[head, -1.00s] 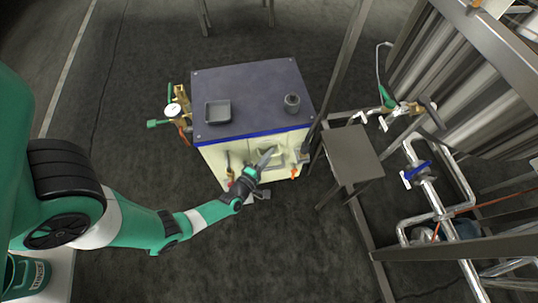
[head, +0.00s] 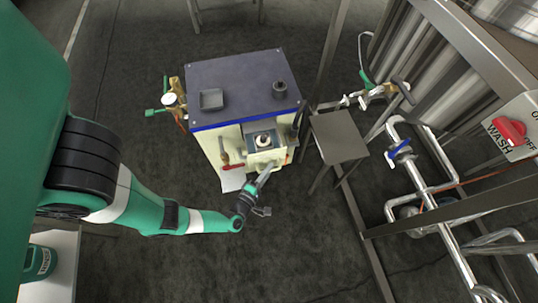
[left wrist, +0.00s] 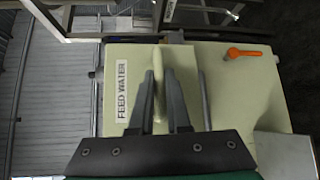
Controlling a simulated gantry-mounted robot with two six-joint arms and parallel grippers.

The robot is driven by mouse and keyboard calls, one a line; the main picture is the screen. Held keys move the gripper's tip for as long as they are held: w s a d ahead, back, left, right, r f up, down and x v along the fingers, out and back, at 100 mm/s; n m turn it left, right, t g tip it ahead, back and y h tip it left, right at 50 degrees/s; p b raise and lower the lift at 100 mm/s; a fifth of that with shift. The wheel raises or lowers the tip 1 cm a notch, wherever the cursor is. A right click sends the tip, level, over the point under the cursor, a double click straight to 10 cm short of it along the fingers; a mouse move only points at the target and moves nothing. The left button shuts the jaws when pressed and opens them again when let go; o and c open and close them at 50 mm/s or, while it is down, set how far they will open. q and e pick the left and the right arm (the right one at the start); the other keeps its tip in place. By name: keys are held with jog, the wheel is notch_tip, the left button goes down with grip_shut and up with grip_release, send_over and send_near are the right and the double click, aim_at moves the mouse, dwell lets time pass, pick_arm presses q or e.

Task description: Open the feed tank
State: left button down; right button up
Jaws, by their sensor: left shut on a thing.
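The feed tank is a cream cabinet (head: 229,150) with a dark top and a blue edge band. A cream drawer-like front (head: 266,158) stands out from its face, and a dark opening with a pale round part (head: 264,140) shows behind it. In the left wrist view this front (left wrist: 185,70) bears a FEED WATER label (left wrist: 122,90). My left gripper (head: 267,174) is shut on its cream upright handle (left wrist: 158,85), with one finger on each side. My right gripper is not in view.
A square tray (head: 211,99) and a dark round pot (head: 280,89) are on the cabinet top. A grey stool (head: 338,136) and metal pipes (head: 447,215) stand to the right. An orange valve handle (left wrist: 247,53) is beside the front. The floor before the cabinet is clear.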

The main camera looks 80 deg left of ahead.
pick_arm(q)
jog(key=c, duration=1.3)
grip_release()
jog(key=shift+a, duration=0.5)
jog(key=shift+o, duration=2.1)
jog(key=shift+d, duration=0.3)
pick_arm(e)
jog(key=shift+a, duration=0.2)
pick_arm(q)
jog(key=shift+s+d+r, duration=0.1)
jog(key=shift+d, duration=0.05)
jog(key=p+v, duration=0.2)
jog(key=v, duration=0.9)
jog(key=shift+p, duration=0.4)
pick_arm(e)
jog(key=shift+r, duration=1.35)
